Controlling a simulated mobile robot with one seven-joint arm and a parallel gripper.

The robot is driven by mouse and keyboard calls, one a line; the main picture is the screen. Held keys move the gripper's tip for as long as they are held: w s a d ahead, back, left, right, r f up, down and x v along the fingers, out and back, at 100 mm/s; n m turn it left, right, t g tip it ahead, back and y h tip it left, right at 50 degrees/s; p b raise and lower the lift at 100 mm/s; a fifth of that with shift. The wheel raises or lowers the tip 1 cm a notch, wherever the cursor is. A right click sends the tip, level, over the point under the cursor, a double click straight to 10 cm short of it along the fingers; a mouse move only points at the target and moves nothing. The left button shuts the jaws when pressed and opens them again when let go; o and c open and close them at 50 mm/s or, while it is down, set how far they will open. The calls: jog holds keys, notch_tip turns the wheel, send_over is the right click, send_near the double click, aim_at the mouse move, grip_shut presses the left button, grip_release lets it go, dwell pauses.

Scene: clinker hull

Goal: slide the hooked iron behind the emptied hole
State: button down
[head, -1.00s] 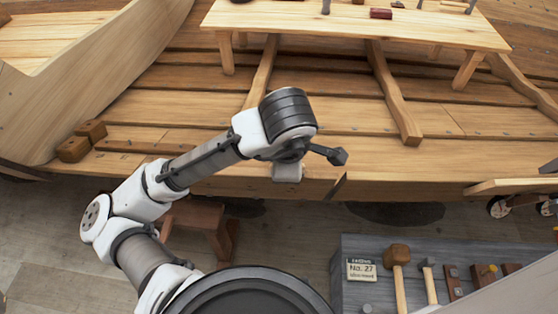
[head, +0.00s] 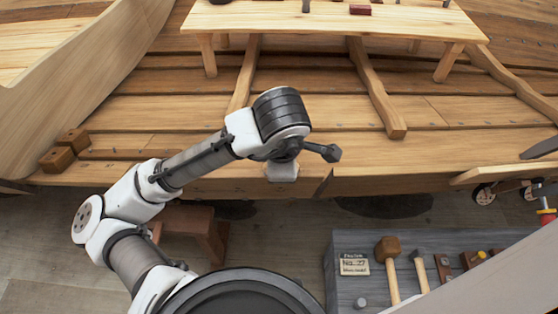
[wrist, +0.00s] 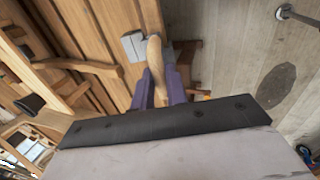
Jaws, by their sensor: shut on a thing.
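In the wrist view, my gripper (wrist: 160,74) has two purple fingers shut on the pale wooden handle of a tool (wrist: 154,52). A grey, block-like metal head (wrist: 133,45) sits at the tool's far end. I take this to be the iron; its hook shape is not clear. The hull planking (wrist: 85,30) is beside and beyond the tool. In the head view, my wrist hangs near the hull's lower plank edge (head: 400,182), and the fingers and tool cannot be made out. I cannot pick out an emptied hole in either view.
A wooden bench (head: 330,22) stands on the planking at the back. A grey tool tray (head: 345,290) holding a mallet (head: 388,250) and hammer is at the lower right. A brown stool (head: 205,225) stands below my arm.

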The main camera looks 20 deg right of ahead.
dwell(0.4)
jog(key=c, duration=1.3)
grip_release()
jog(key=shift+r, duration=4.1)
